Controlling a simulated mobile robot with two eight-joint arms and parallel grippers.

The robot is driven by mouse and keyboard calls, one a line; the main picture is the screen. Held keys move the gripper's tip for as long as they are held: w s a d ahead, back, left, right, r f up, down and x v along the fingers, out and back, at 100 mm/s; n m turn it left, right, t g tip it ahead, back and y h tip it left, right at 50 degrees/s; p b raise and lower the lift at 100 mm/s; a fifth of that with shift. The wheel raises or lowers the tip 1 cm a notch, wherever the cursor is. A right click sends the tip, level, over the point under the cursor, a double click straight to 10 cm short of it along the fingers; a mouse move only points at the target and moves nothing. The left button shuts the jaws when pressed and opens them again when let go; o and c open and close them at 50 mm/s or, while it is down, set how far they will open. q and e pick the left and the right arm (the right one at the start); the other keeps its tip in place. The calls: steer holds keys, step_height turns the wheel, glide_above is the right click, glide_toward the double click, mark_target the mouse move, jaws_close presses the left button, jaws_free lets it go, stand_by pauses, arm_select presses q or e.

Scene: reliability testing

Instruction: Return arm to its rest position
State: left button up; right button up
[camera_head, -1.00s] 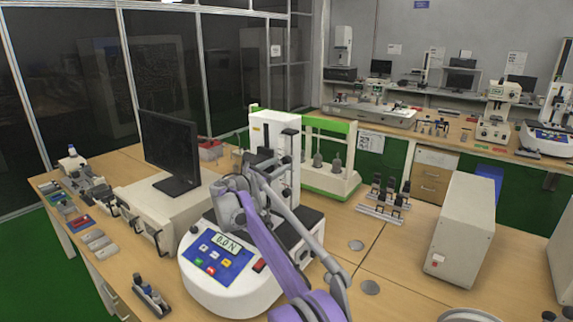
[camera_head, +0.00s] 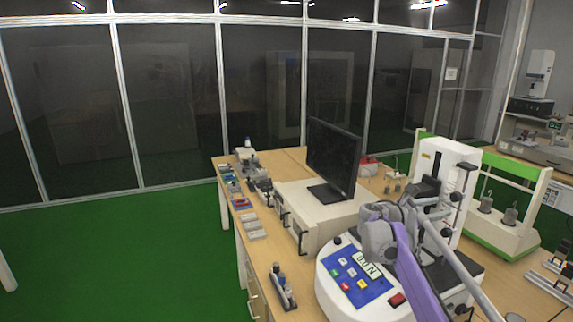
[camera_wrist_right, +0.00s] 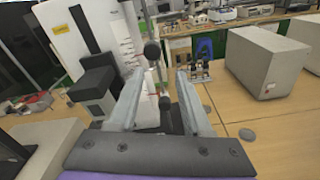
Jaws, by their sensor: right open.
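My right arm is purple and grey and comes in from the lower right of the head view. Its gripper (camera_head: 432,204) is in front of the white test machine (camera_head: 446,168) with its round base and blue control panel (camera_head: 352,278). In the right wrist view the two grey fingers of my gripper (camera_wrist_right: 158,82) are spread apart with a clear gap. Nothing is held between them. The machine's black rod and knobs (camera_wrist_right: 153,52) show beyond and between the fingers; I cannot tell whether they touch. My left gripper is not in view.
A black monitor (camera_head: 334,157) stands on a beige unit left of the machine. A green and white rack (camera_head: 490,243) stands to the right. Small tools line the table's left edge. A beige box (camera_wrist_right: 268,62) stands right in the wrist view. Green floor (camera_head: 130,255) at left is clear.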

steer(key=s+a+f+m+y, duration=0.5)
steer(key=s+a+f, duration=0.4)
steer(key=s, duration=0.4)
steer(key=s+a+f+m+y, duration=0.6)
steer(key=s+a+f, duration=0.4)
steer(key=s, duration=0.3)
steer(key=s+a+f+m+y, duration=0.5)
steer(key=s+a+f+m, duration=0.2)
steer(key=s, duration=0.6)
steer(key=a+f, duration=0.2)
steer(key=a, duration=0.1)
steer(key=shift+a+f, duration=0.15)
steer(key=shift+a, duration=0.1)
steer(key=shift+d, duration=0.1)
